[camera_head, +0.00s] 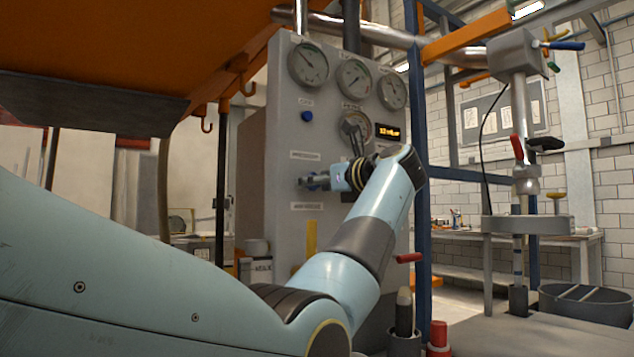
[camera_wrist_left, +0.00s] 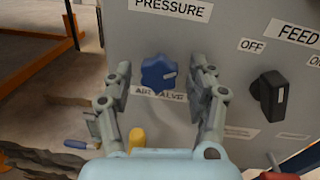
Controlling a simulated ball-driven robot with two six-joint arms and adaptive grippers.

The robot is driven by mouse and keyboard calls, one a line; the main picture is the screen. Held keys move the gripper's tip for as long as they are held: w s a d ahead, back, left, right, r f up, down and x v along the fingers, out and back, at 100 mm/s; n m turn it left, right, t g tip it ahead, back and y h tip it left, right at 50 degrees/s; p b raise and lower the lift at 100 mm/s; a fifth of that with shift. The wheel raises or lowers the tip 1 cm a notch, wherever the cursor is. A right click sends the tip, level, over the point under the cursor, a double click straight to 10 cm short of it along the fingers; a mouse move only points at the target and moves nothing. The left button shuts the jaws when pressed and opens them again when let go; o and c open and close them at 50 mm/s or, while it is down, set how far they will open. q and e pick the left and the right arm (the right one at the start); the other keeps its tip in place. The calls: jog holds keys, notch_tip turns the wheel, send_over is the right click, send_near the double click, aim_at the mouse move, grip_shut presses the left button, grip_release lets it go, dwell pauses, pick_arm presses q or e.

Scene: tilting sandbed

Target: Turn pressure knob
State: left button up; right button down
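The blue pressure knob (camera_wrist_left: 158,73) sits on the grey panel under the "PRESSURE" label in the left wrist view, with a white mark on its face. My left gripper (camera_wrist_left: 160,80) is open, one finger on each side of the knob, with a visible gap on both sides. In the head view the left gripper (camera_head: 316,182) is at the panel face and mostly hides the knob. My right gripper is in neither view.
The grey panel (camera_head: 285,225) carries several gauges, a lit display (camera_head: 388,131) and another blue knob (camera_head: 307,117). A black knob (camera_wrist_left: 268,95) sits right of the pressure knob under "FEED". A yellow part (camera_wrist_left: 137,138) shows below. An orange tray edge (camera_head: 130,55) overhangs the arm.

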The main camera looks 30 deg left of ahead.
pick_arm(q)
jog(key=c, duration=0.9)
jog(key=shift+c, duration=0.2)
jog(key=shift+s+f+m+t+p, duration=0.1)
jog(key=shift+m+t+p, duration=0.3)
jog(key=shift+m+p, duration=4.15)
jog(key=shift+m+t+p, duration=0.4)
jog(key=shift+m+p, duration=4.1)
jog(key=shift+m, duration=0.05)
jog(key=o, duration=1.2)
